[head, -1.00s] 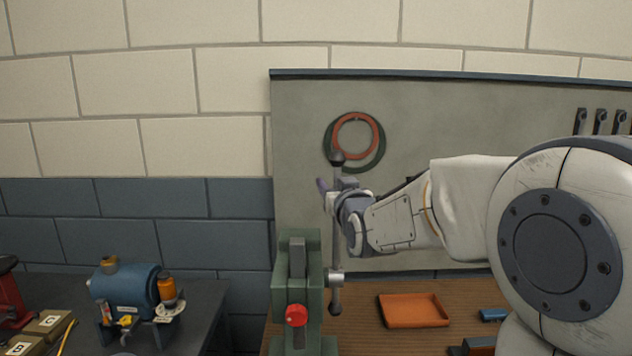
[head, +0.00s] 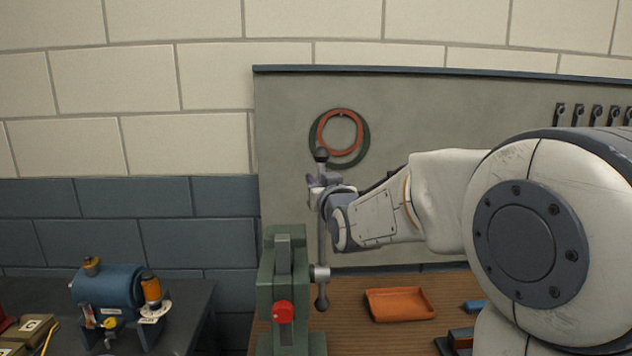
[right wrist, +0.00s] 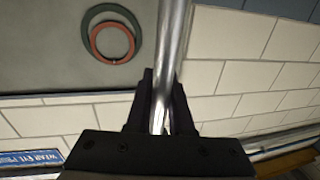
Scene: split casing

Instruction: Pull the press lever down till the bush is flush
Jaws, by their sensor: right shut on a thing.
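The press (head: 284,300) is a green column with a red knob (head: 283,312) on its front, standing at the left end of the wooden bench. Its steel lever (head: 322,240) stands upright at its right side, with a dark ball at the top. My right gripper (head: 320,192) is shut on the lever just below the ball. In the right wrist view the lever (right wrist: 170,60) runs between the two dark fingers (right wrist: 160,110). The bush cannot be made out. My left gripper is not in view.
An orange tray (head: 400,304) lies on the wooden bench right of the press. Red and green rings (head: 340,135) hang on the grey back panel. A blue motor-like unit (head: 108,295) stands on the dark bench at left.

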